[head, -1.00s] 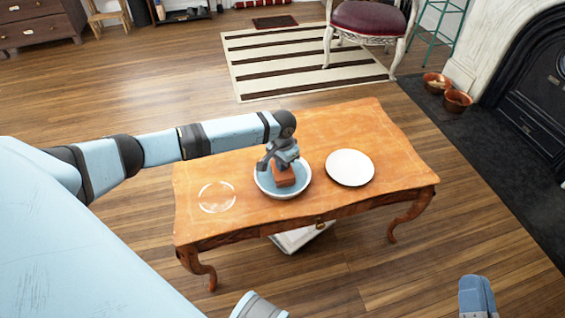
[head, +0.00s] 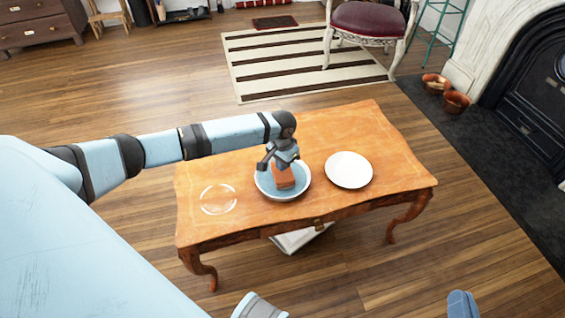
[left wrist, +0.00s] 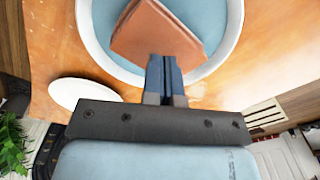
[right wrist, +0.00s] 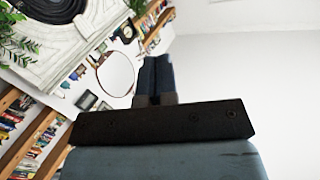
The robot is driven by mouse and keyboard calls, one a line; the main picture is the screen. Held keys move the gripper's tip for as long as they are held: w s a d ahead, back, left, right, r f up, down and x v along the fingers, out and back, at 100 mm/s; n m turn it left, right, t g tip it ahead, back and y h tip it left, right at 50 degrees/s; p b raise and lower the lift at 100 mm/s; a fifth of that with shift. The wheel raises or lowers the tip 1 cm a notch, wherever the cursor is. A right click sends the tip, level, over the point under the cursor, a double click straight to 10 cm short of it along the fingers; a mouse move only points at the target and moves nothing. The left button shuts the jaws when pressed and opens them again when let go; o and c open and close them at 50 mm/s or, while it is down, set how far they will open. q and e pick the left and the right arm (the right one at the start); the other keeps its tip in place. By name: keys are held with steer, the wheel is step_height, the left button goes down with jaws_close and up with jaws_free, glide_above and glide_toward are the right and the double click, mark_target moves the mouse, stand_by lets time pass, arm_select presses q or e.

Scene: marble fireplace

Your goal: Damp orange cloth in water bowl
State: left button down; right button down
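The water bowl (head: 261,187) is white-rimmed with pale blue inside, and stands near the middle of the wooden table. The folded orange cloth (head: 283,177) is over or in the bowl; I cannot tell how deep it sits. My left gripper (head: 282,162) points down above the bowl, shut on the cloth's edge. In the left wrist view the cloth (left wrist: 152,35) extends from the closed fingertips (left wrist: 164,60) across the blue inside of the bowl (left wrist: 222,45). My right gripper (right wrist: 156,62) is shut and empty, away from the table.
A white plate (head: 348,170) lies right of the bowl on the table (head: 340,125). A pale ring mark (head: 218,199) is on the tabletop at left. A chair (head: 362,22), striped rug (head: 290,60) and copper pots (head: 455,101) are beyond.

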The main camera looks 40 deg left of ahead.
arm_select(q)
steer(key=shift+r+p, duration=0.3)
steer(key=shift+r, duration=0.1)
steer(key=shift+r+p, duration=0.2)
steer(key=shift+p, duration=0.15)
steer(key=shift+r+p, duration=0.25)
steer(key=shift+p, duration=0.05)
steer(key=shift+r+p, duration=0.35)
steer(key=shift+p, duration=0.15)
steer(key=shift+r, duration=0.1)
steer(key=shift+r+p, duration=0.45)
steer(key=shift+p, duration=0.25)
steer(key=shift+r+p, duration=0.35)
steer(key=shift+p, duration=0.1)
steer(key=shift+r, duration=0.15)
steer(key=shift+p, duration=0.35)
arm_select(e)
steer(key=s+d+f+g+h, duration=0.2)
steer(key=d+f+g+h, duration=0.1)
steer(key=f, duration=0.4)
steer(key=shift+s+d+f+g, duration=0.15)
steer(key=shift+s+d+g, duration=0.15)
steer(key=shift+d+g, duration=0.25)
steer(key=shift+a, duration=0.1)
